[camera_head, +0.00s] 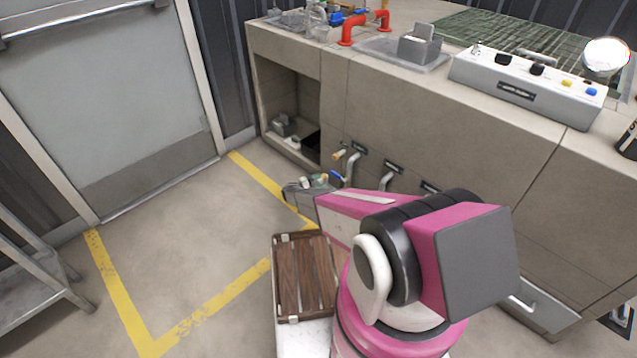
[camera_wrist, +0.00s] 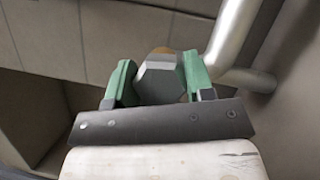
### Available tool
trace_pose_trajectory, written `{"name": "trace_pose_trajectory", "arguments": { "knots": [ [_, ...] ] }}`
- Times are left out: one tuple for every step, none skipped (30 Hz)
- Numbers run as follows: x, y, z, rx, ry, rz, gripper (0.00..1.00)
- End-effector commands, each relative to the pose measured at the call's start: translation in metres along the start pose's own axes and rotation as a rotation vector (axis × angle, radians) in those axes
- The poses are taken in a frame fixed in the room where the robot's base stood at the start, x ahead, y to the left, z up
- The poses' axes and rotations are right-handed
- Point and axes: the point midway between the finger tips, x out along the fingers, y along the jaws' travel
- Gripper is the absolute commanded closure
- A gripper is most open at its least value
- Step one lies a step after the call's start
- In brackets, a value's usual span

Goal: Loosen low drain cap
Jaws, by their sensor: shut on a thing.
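In the wrist view a pale grey, faceted drain cap (camera_wrist: 160,80) sits between the two green fingers of my gripper (camera_wrist: 158,88). The fingers are shut on it, one on each side. A tan edge shows just beyond the cap, and a grey metal pipe (camera_wrist: 228,35) runs close by on the right. In the head view my gripper (camera_head: 312,183) is low in front of the bench face. My arm runs from it toward the lower right. The held cap cannot be made out clearly in the head view.
The stone-coloured bench (camera_head: 400,110) has bent pipes (camera_head: 352,166) on its front and an open recess (camera_head: 289,105) at left. A control panel (camera_head: 525,85) and red pipe (camera_head: 366,24) are on top. A wooden slatted crate (camera_head: 303,277) is near my arm.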

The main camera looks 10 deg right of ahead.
Motion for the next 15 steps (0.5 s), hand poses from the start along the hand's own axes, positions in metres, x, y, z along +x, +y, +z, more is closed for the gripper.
{"name": "trace_pose_trajectory", "arguments": {
  "knots": [
    [-0.0012, -0.0009, -0.0005, 0.0, 0.003, -0.001, 0.75],
    [-0.0012, -0.0009, -0.0005, 0.0, 0.003, -0.001, 0.75],
    [-0.0012, -0.0009, -0.0005, 0.0, 0.003, -0.001, 0.75],
    [-0.0012, -0.0009, -0.0005, 0.0, 0.003, -0.001, 0.48],
    [-0.0013, -0.0009, -0.0005, 0.001, 0.003, -0.001, 0.38],
    [-0.0012, -0.0008, -0.0005, 0.001, 0.003, -0.001, 0.26],
    [-0.0011, -0.0008, -0.0005, 0.001, 0.003, -0.001, 0.26],
    [-0.001, -0.0007, -0.0005, 0.001, 0.002, -0.001, 0.26],
    [-0.0008, -0.0006, -0.0004, 0.001, 0.002, -0.001, 0.26],
    [-0.0007, -0.0005, -0.0004, 0.001, 0.002, -0.001, 0.26],
    [-0.0007, -0.0005, -0.0004, 0.001, 0.002, -0.001, 0.26],
    [-0.0006, -0.0004, -0.0003, 0.001, 0.002, -0.001, 0.26],
    [-0.0005, -0.0003, -0.0003, 0.001, 0.002, -0.001, 0.26],
    [-0.0007, -0.0003, -0.0003, 0.001, 0.002, -0.001, 0.26],
    [-0.0014, -0.0003, -0.0003, 0.001, 0.002, -0.001, 0.26]
  ]
}}
